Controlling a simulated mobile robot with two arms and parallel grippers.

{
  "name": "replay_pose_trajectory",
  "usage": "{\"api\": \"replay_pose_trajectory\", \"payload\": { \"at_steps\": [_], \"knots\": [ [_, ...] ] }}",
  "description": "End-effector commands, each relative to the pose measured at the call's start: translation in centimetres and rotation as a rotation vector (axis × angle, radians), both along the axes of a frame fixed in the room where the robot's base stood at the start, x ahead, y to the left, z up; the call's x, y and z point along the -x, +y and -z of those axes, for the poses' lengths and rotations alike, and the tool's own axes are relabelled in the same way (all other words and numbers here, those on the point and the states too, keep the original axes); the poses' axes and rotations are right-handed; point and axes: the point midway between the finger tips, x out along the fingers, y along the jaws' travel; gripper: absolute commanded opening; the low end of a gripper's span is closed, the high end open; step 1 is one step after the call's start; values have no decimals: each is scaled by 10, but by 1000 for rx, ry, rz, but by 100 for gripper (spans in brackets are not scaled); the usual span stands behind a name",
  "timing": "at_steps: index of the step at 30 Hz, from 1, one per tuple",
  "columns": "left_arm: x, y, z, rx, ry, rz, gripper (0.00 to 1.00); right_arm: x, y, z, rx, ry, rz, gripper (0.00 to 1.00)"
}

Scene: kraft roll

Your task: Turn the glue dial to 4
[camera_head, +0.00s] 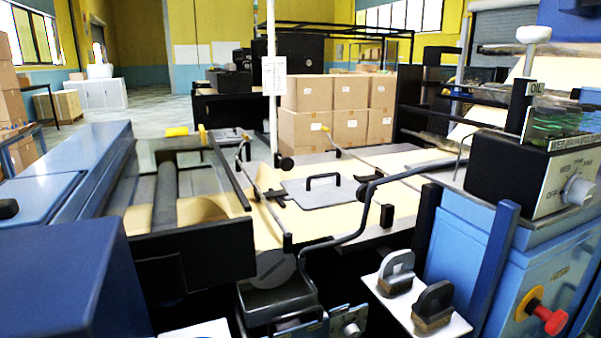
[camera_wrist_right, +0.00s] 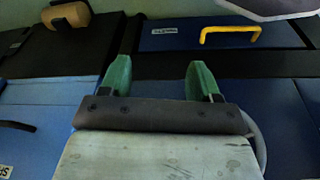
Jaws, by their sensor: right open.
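Two dials show in the head view, and I cannot tell which is the glue dial. A small silver knob (camera_head: 351,329) sits on a low blue panel at the bottom centre, its markings too small to read. A larger grey knob (camera_head: 578,191) is on a black-and-silver control box at the right, with "OFF" beside it and a label beginning "WEB" above. My right gripper (camera_wrist_right: 160,80) has two green fingers spread apart with nothing between them. No dial shows in the right wrist view. My left gripper is in neither view.
A red and yellow stop button (camera_head: 541,315) is on the blue cabinet. A bent black bar (camera_head: 362,205) crosses the machine's middle. Two stamp-like blocks (camera_head: 433,305) stand on a white plate. A yellow handle (camera_wrist_right: 230,33) on a blue panel lies beyond my right fingers.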

Motion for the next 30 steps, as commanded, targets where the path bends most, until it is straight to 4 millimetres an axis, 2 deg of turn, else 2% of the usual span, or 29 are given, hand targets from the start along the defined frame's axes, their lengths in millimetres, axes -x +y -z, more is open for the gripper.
{"api": "replay_pose_trajectory", "payload": {
  "at_steps": [1, 6, 12, 15, 19, 22, 30],
  "knots": [
    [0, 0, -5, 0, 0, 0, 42, 12, -2, 17, 3, 17, -2, 62],
    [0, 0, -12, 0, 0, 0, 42, 53, -8, 68, 6, 50, -10, 62],
    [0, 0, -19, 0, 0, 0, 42, 110, -19, 108, 12, 84, -17, 62],
    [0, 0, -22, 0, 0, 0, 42, 134, -24, 118, 14, 96, -21, 62],
    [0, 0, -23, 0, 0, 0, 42, 152, -27, 125, 15, 102, -24, 62],
    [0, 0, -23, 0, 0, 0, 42, 158, -29, 127, 16, 104, -24, 62],
    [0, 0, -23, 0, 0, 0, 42, 158, -29, 127, 16, 103, -25, 62]
  ]
}}
